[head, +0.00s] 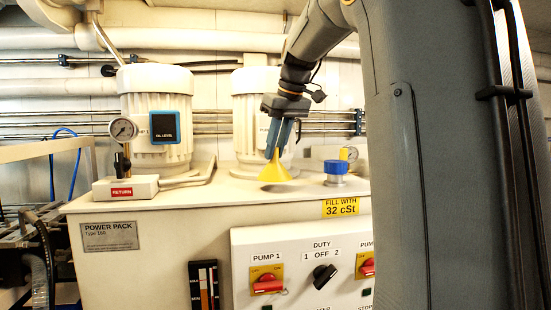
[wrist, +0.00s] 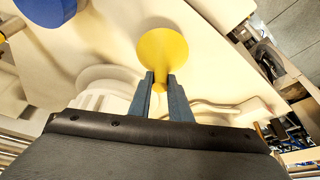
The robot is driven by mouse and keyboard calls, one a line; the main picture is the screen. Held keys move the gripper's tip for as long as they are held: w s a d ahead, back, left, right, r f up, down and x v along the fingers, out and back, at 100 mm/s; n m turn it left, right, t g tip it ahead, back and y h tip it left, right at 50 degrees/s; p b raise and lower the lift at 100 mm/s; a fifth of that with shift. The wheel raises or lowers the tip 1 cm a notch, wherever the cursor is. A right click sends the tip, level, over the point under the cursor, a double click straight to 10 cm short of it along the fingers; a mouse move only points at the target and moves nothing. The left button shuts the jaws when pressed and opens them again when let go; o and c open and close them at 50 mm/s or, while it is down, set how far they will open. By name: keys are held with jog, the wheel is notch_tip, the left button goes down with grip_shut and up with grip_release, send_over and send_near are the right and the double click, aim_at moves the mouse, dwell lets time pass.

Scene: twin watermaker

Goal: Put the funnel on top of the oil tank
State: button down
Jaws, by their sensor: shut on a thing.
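The yellow funnel (head: 274,170) is held by its narrow stem in my gripper (head: 277,140), with its wide mouth facing down. It hangs over or just at the cream top of the oil tank (head: 220,200); a dark round patch lies right below it, and I cannot tell whether it touches. In the wrist view the funnel (wrist: 162,50) shows as a yellow disc beyond the blue fingers of my gripper (wrist: 161,82), which are shut on its stem.
A blue-capped filler (head: 336,168) stands on the tank to the right of the funnel. Two white pump motors (head: 157,140) stand behind. A gauge (head: 123,130) and a block labelled RETURN (head: 124,189) are at the left. The front panel (head: 300,262) carries red switches.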

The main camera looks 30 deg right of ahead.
aim_at(277, 151)
jog(key=shift+f, duration=1.45)
jog(key=shift+f, duration=0.1)
jog(key=c, duration=1.6)
grip_release()
jog(key=shift+c, duration=0.2)
jog(key=b+v, duration=0.1)
jog(key=v, duration=1.1)
jog(key=shift+b, duration=0.3)
